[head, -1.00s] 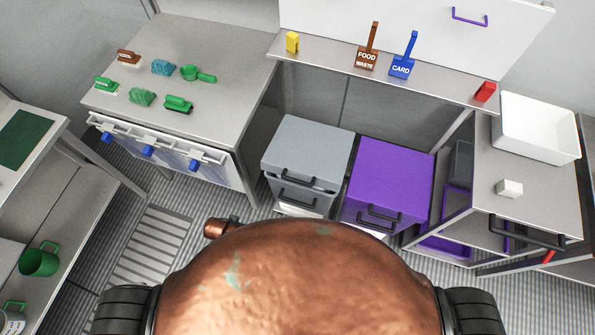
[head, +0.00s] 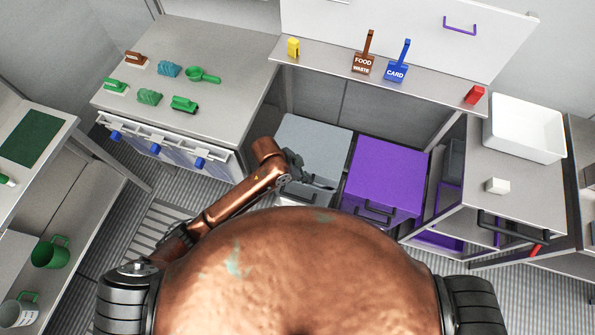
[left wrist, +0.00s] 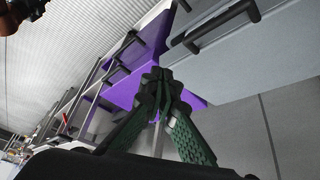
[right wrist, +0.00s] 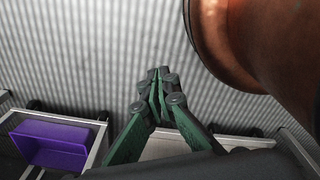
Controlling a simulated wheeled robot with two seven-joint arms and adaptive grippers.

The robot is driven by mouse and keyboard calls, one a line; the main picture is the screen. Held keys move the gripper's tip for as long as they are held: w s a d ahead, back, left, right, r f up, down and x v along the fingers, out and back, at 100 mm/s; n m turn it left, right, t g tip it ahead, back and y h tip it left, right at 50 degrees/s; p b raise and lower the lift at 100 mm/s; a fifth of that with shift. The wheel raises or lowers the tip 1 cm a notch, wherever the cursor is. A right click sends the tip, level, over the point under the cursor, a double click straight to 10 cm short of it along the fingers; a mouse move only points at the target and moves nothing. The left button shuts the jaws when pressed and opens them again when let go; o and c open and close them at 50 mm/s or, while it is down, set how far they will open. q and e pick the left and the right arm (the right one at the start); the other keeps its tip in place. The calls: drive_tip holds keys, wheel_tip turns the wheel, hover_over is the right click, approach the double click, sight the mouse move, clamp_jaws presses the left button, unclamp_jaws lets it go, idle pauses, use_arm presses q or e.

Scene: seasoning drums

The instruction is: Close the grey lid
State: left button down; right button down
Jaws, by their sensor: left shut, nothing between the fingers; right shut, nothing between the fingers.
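The grey lid (head: 318,140) tops a grey bin beside a purple bin, in the middle of the head view. My left gripper (head: 318,183) is at the lid's front edge, near its black handle (head: 300,195), and partly covers that edge. How far the lid stands open cannot be told. In the left wrist view my left gripper (left wrist: 165,90) is shut and empty; a grey surface with a black handle (left wrist: 215,25) lies up and right of it. My right gripper (right wrist: 157,85) is shut and empty over the ridged floor, in the right wrist view.
The purple bin (head: 385,178) stands close on the right of the grey one. A steel counter (head: 190,60) with brushes and scoops is at the left. A shelf (head: 400,80) with upright scoops is behind. A bench with a white tub (head: 525,130) is at the right.

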use_arm(q)
drive_tip(key=w+a+r+m+g+y, duration=0.1)
drive_tip(key=w+a+r+m+y, duration=0.25)
drive_tip(key=w+m+y, duration=0.3)
drive_tip(key=shift+h, duration=0.45)
drive_tip(key=f, duration=1.3)
drive_tip(key=shift+w+d+f+p, duration=0.25)
drive_tip(key=shift+d+f+p, duration=0.05)
drive_tip(key=shift+p, duration=0.1)
use_arm(e)
drive_tip(key=shift+w+r, duration=0.4)
drive_tip(key=shift+w, duration=0.05)
use_arm(q)
drive_tip(key=shift+f, duration=0.1)
use_arm(e)
drive_tip(key=shift+d, duration=0.2)
